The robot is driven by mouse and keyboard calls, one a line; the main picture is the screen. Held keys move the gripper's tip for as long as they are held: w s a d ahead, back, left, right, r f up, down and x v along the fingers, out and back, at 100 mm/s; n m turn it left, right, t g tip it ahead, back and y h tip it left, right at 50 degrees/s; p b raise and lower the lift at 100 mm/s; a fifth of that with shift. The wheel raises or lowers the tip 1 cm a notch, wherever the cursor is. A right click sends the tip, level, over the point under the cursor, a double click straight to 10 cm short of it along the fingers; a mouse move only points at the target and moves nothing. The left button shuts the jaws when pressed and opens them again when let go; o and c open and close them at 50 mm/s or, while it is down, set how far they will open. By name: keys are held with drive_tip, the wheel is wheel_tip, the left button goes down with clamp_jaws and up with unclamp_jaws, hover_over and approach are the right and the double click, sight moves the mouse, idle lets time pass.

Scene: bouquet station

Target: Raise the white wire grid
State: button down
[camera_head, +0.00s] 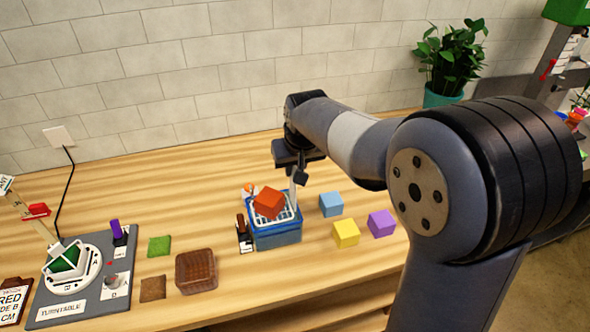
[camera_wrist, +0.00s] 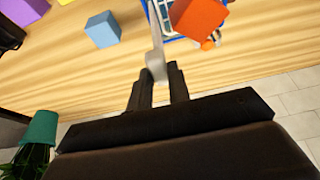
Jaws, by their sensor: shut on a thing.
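The white wire grid (camera_head: 290,213) sits at the top of a blue bin (camera_head: 277,238) in the head view, with a red-orange block (camera_head: 269,203) tilted on it. I cannot tell whether it touches the rim. A pale upright handle (camera_head: 293,193) stands at the grid's right side. My gripper (camera_head: 298,178) is above that side, shut on the top of the handle. In the wrist view the handle (camera_wrist: 156,66) shows between my fingers (camera_wrist: 158,80), with part of the block (camera_wrist: 197,16) beyond; most of the grid is out of frame.
Blue (camera_head: 331,204), yellow (camera_head: 346,233) and purple (camera_head: 381,223) blocks lie right of the bin. A dark lever (camera_head: 243,234) and a small orange-and-white thing (camera_head: 249,190) are close beside it. A brown tray (camera_head: 196,271) and a turntable (camera_head: 72,262) stand left.

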drive_tip(key=shift+w+r, duration=0.15)
drive_tip(key=shift+r, duration=0.15)
drive_tip(key=c, duration=1.7)
unclamp_jaws()
drive_tip(key=shift+c, duration=0.2)
drive_tip(key=o, duration=0.4)
drive_tip(key=shift+f, duration=0.1)
drive_tip(key=shift+s, duration=0.2)
drive_tip(key=b+v, duration=0.1)
drive_tip(key=v, duration=0.9)
drive_tip(key=shift+s+r+b, duration=0.15)
drive_tip(key=shift+r+b, duration=0.15)
drive_tip(key=shift+r, duration=0.05)
drive_tip(key=p+x, duration=0.1)
drive_tip(key=x, duration=0.9)
drive_tip(key=shift+f+p, duration=0.2)
drive_tip(key=shift+p, duration=0.1)
wheel_tip(320, 180, down, 4)
drive_tip(key=b, duration=0.2)
drive_tip(key=shift+f+b, duration=0.25)
drive_tip(key=shift+b, duration=0.05)
drive_tip(key=shift+b+x, duration=0.35)
drive_tip(key=shift+x, duration=0.5)
